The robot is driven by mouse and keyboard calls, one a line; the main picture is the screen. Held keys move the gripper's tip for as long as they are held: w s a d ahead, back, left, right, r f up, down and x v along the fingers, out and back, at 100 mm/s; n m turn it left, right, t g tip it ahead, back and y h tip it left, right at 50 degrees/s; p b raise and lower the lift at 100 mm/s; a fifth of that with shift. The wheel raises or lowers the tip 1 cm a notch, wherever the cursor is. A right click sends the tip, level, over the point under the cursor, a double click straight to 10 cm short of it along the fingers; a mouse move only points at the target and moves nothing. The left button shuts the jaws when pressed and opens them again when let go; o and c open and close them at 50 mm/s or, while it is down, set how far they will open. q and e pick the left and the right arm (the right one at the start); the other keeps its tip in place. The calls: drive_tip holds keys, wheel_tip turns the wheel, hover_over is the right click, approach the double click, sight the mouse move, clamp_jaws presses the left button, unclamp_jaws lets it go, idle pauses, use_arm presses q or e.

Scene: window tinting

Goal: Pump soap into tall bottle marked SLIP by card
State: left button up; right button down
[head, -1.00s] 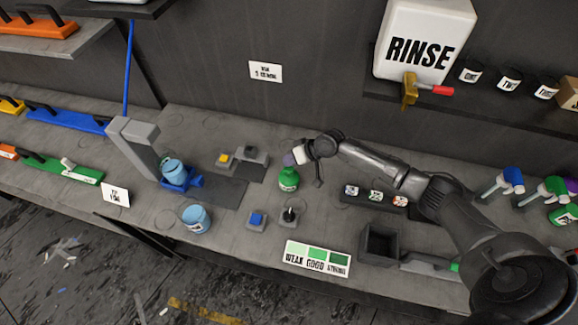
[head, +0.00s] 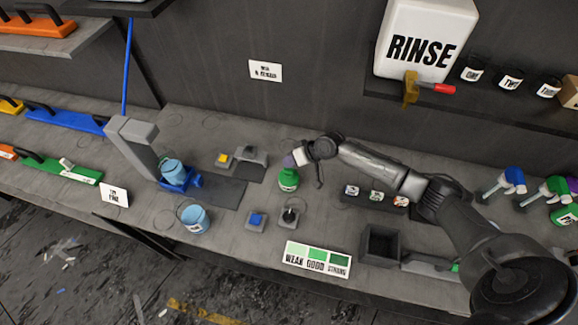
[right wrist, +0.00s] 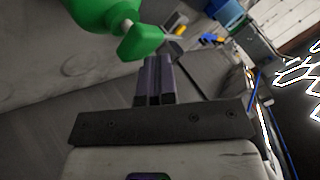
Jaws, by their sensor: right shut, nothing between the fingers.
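My right gripper (head: 289,160) is shut and empty at the bottle's top. In the right wrist view, its shut fingers (right wrist: 154,78) are close to the green pump head (right wrist: 142,42), above the rounded green body (right wrist: 95,18); I cannot tell whether they touch. The card (head: 318,260) reads WEAK, GOOD, STRONG in three greens. My left gripper is out of view.
Two light blue buckets stand to the left, one on a blue stand (head: 179,181), one on the bench (head: 194,219). Small blocks with blue (head: 256,219) and yellow (head: 223,158) tops sit nearby. Small labelled cups (head: 376,195) and a dark open box (head: 380,243) lie right of the bottle.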

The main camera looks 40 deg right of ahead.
drive_tip(key=shift+f, duration=0.45)
drive_tip(key=shift+r, duration=0.15)
idle(0.3)
drive_tip(key=shift+s+r+p, duration=0.1)
drive_tip(key=shift+r+p, duration=0.9)
drive_tip(key=shift+r, duration=0.2)
drive_tip(key=shift+r, duration=0.15)
drive_tip(key=shift+r+p, duration=0.55)
drive_tip(key=shift+p, duration=0.05)
wheel_tip(320, 180, up, 4)
drive_tip(key=p, duration=0.3)
drive_tip(key=shift+f, duration=0.1)
drive_tip(key=shift+f, duration=0.1)
